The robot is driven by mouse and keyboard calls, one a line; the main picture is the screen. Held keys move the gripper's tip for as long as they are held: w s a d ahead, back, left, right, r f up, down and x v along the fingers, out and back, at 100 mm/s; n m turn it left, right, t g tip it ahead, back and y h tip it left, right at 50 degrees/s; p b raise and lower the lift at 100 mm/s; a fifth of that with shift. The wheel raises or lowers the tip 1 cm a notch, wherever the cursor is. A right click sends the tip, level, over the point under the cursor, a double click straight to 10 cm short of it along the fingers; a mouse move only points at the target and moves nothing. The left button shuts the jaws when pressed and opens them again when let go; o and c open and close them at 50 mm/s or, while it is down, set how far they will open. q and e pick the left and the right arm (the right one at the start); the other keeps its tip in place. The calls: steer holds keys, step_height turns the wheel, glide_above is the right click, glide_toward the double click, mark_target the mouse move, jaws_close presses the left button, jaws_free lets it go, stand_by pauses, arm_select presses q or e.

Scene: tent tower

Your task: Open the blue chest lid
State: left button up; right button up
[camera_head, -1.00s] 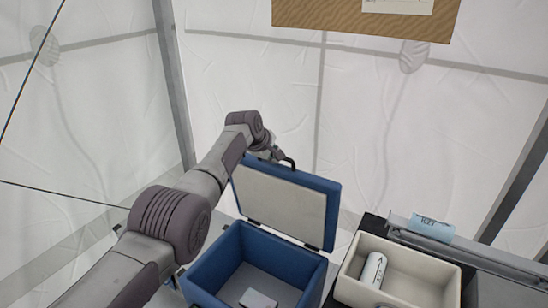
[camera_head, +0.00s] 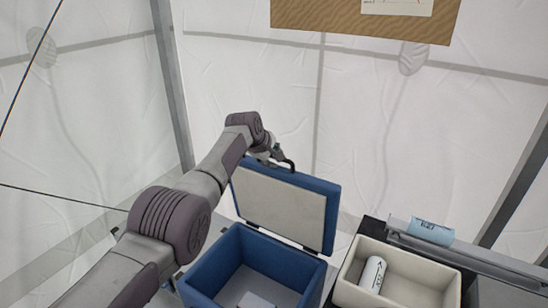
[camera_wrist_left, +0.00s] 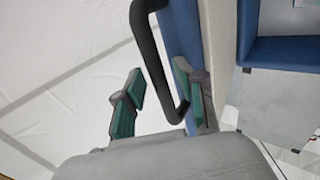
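The blue chest (camera_head: 205,272) stands at the bottom middle of the head view. Its lid (camera_head: 285,204) is raised and stands nearly upright, with the pale inner panel showing. A dark handle (camera_head: 289,163) sits at the lid's upper edge; it also shows in the left wrist view (camera_wrist_left: 150,50). My left gripper (camera_head: 276,153) is at the handle. In the left wrist view its teal-padded fingers (camera_wrist_left: 157,98) are spread apart, with the handle between them and a clear gap on the left finger's side. The right finger is close to the lid edge. My right gripper is out of view.
A pale item (camera_head: 257,301) lies inside the chest. A cream bin (camera_head: 412,266) holding a white bottle (camera_head: 372,272) stands to the right. White tent walls and grey poles close off the back.

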arm_select(q)
steer(key=shift+a+r, duration=0.1)
steer(key=shift+s+a+r, duration=0.15)
steer(key=shift+s+r, duration=0.1)
steer(key=shift+r, duration=0.15)
steer(key=v, duration=1)
steer(key=shift+s+r, duration=0.25)
steer(key=shift+s, duration=0.1)
